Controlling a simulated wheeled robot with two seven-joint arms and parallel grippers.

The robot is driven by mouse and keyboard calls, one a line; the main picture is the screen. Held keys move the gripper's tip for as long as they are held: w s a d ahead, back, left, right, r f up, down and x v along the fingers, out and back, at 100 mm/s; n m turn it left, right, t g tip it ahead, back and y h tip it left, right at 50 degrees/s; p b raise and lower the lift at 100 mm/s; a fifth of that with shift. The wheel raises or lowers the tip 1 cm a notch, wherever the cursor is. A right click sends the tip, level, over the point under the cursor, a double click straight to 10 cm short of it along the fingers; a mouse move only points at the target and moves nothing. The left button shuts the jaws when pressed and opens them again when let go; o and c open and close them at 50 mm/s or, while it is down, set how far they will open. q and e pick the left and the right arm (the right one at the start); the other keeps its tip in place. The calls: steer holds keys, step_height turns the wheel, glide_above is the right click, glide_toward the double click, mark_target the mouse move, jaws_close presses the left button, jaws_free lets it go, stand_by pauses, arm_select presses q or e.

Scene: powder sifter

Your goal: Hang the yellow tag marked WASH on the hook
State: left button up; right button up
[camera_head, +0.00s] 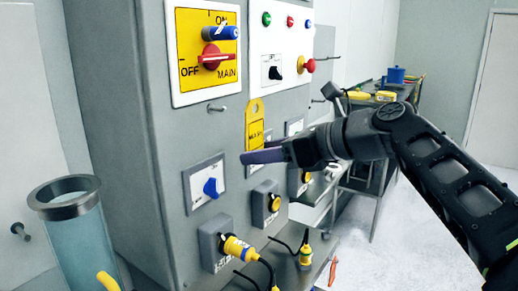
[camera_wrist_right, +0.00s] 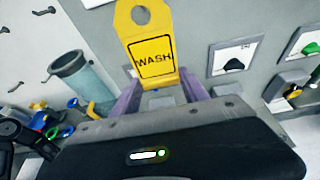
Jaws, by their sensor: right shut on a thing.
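The yellow tag marked WASH (camera_wrist_right: 152,58) stands upright in my right gripper (camera_wrist_right: 160,90), its hole at the top and clear of the fingers. In the head view the tag (camera_head: 255,112) rises above the purple fingers of my right gripper (camera_head: 264,156), in front of the grey cabinet. A short metal hook (camera_head: 217,108) juts from the cabinet below the MAIN switch panel, left of the tag's top and apart from it in the picture. A hook (camera_wrist_right: 43,11) also shows at the upper left in the right wrist view.
The MAIN switch panel (camera_head: 207,50) with its red handle and a blue-and-white lock is above. Blue (camera_head: 211,187) and yellow (camera_head: 274,202) knobs and a yellow plug (camera_head: 237,247) protrude below. A clear cylinder (camera_head: 78,237) stands at left; a cart (camera_head: 372,185) is behind my right arm.

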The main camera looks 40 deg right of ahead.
steer(key=shift+w, duration=0.1)
steer(key=shift+w+r+b+x, duration=0.15)
steer(key=shift+r+x, duration=0.15)
steer(key=shift+x, duration=1)
steer(key=shift+w+r+b+x, duration=0.1)
steer(key=shift+r+x, duration=0.2)
steer(key=shift+x, duration=0.95)
steer(key=shift+w+r+b+x, duration=0.15)
steer(key=shift+r+x, duration=0.1)
steer(key=shift+x, duration=1.05)
steer(key=shift+w+a+f, duration=0.2)
steer(key=shift+w+f, duration=0.15)
steer(key=o, duration=1.4)
